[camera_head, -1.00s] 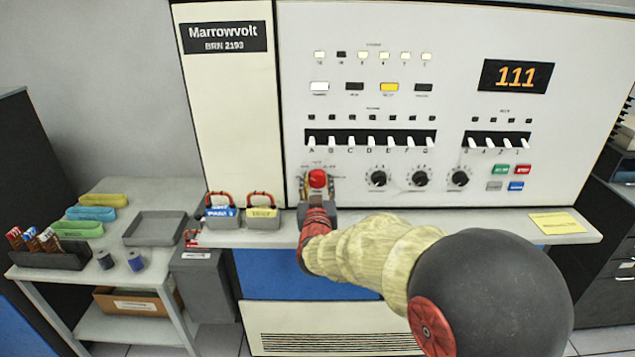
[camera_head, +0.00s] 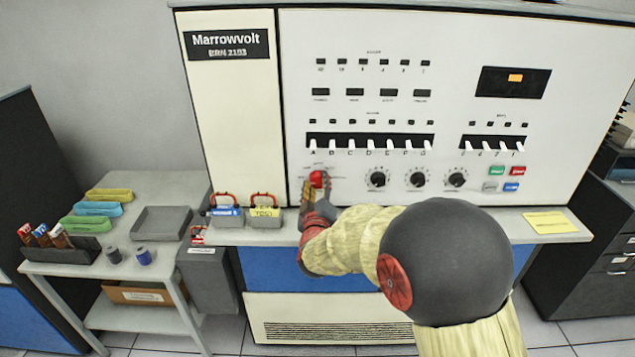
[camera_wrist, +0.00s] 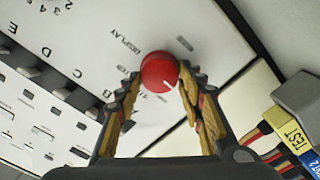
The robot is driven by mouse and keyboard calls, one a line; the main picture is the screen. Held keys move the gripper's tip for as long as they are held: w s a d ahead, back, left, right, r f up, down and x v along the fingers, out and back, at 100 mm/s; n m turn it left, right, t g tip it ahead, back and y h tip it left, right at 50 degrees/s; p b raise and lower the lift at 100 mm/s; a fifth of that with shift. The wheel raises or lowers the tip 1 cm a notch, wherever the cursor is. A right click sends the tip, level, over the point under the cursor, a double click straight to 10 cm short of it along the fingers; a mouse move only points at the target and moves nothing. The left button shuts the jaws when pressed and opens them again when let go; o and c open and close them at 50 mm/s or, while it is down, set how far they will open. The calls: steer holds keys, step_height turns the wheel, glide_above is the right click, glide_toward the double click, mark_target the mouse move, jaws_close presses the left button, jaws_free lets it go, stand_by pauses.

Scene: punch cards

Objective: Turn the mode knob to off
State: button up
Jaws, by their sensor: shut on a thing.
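The red mode knob (camera_head: 317,179) is at the left end of the knob row on the white console front. My gripper (camera_head: 318,188) is at the knob from below, with its fingers on either side of it. In the wrist view the knob (camera_wrist: 159,72) sits between the tips of my gripper (camera_wrist: 160,80), which is shut on it. A white pointer mark on the knob points to the lower right there. Small labels surround the knob, one reading DISPLAY; others are too small or hidden by the fingers. The display (camera_head: 513,82) shows only a small orange block.
Three black knobs (camera_head: 417,179) stand right of the red one. Toggle switches (camera_head: 370,143) run above. Two card bins (camera_head: 264,216) stand left of my gripper on the console ledge (camera_head: 420,229). A yellow note (camera_head: 550,222) lies at the ledge's right.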

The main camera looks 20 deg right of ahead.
stand_by(0.4)
steer(key=o, duration=1.1)
steer(key=shift+o, duration=0.2)
steer(key=v, duration=1.2)
